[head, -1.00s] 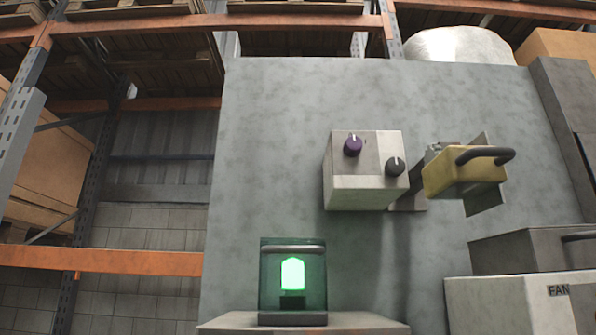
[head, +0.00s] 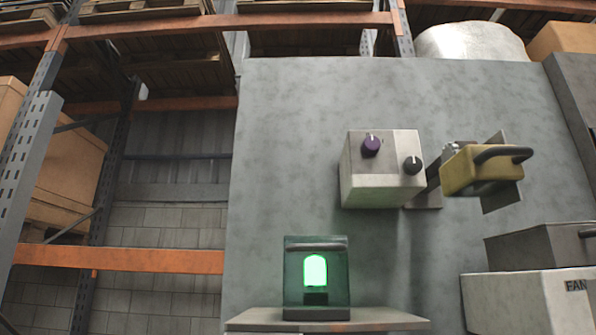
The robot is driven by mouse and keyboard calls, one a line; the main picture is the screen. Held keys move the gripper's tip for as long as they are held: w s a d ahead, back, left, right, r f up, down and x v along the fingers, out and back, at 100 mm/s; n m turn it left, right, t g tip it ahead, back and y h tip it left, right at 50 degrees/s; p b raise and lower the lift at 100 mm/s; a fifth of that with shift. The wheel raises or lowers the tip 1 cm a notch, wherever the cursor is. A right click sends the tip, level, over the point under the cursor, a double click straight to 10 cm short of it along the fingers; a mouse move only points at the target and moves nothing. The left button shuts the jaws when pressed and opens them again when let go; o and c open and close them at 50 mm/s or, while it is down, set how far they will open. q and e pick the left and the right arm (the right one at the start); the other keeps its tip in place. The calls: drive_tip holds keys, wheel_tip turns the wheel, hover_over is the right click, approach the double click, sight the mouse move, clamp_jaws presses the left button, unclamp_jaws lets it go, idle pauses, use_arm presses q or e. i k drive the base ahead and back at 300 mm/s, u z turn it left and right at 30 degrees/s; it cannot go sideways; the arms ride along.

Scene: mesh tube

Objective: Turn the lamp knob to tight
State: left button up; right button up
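A pale control box (head: 382,183) is fixed to the grey wall panel in the head view. It carries a purple knob (head: 371,146) at its upper left and a dark grey knob (head: 412,165) at its right. Each knob has a light pointer mark near the top. I cannot tell which knob is the lamp's. Below stands a lamp (head: 316,271) with a green glowing core in a clear housing. Neither of my grippers shows in this view.
A yellow box with a dark handle (head: 482,170) juts from the panel right of the control box. A white box marked FAN (head: 530,300) stands at lower right. The lamp rests on a shelf (head: 395,319). Storage racks (head: 120,259) stand on the left.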

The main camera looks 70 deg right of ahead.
sight(412, 165)
drive_tip(key=u, duration=0.95)
drive_tip(key=k, duration=1.55)
drive_tip(key=z, duration=0.15)
